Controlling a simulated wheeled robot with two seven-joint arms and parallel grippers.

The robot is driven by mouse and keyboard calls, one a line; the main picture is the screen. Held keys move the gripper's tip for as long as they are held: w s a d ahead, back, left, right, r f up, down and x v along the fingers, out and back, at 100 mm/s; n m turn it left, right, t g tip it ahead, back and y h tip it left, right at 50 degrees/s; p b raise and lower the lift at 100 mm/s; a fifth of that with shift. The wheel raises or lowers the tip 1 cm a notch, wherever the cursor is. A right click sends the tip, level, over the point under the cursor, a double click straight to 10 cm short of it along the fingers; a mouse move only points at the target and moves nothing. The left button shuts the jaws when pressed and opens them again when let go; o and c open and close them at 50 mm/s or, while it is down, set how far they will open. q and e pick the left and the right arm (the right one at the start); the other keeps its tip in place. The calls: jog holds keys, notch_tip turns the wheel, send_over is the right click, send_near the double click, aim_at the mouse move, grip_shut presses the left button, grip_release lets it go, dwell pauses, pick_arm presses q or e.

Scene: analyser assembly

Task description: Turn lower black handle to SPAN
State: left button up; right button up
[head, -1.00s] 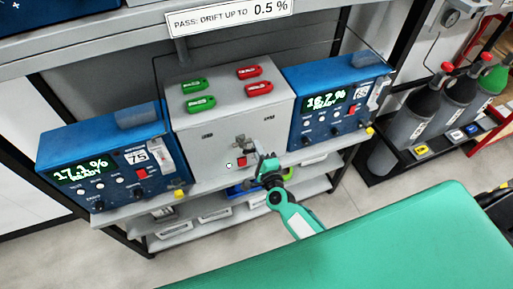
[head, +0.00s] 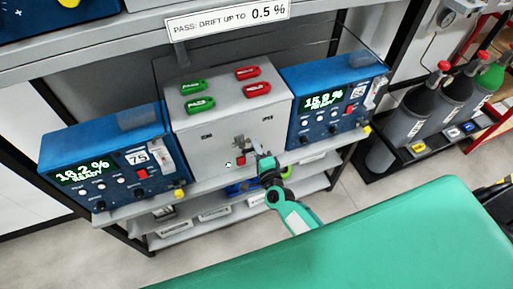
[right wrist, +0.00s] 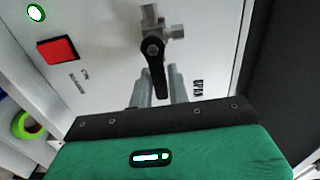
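The lower black handle (right wrist: 157,75) hangs from a metal valve fitting (right wrist: 151,28) on the front of the light grey box, its free end pointing down in the right wrist view. The valve also shows in the head view (head: 239,142). My right gripper (right wrist: 161,88) is at the handle, with grey fingers on both sides of its lower part. Whether they touch it I cannot tell. In the head view my right gripper (head: 262,157) is at the box front, just right of the valve. My left gripper is not in view.
The grey box (head: 195,150) has a red button (right wrist: 57,50) and a lit indicator (right wrist: 36,12). Blue analysers stand left (head: 105,140) and right (head: 335,75) of it. Green (head: 197,88) and red (head: 247,73) tags lie on top. Gas cylinders (head: 410,120) stand right.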

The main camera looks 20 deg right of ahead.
jog(key=o, duration=0.3)
jog(key=shift+s, duration=0.1)
jog(key=shift+s+d+b, duration=0.15)
jog(key=shift+s+b, duration=1)
jog(key=shift+s, duration=2.3)
jog(key=shift+s+d+b, duration=0.1)
jog(key=shift+s+b, duration=1)
jog(key=shift+s, duration=2.3)
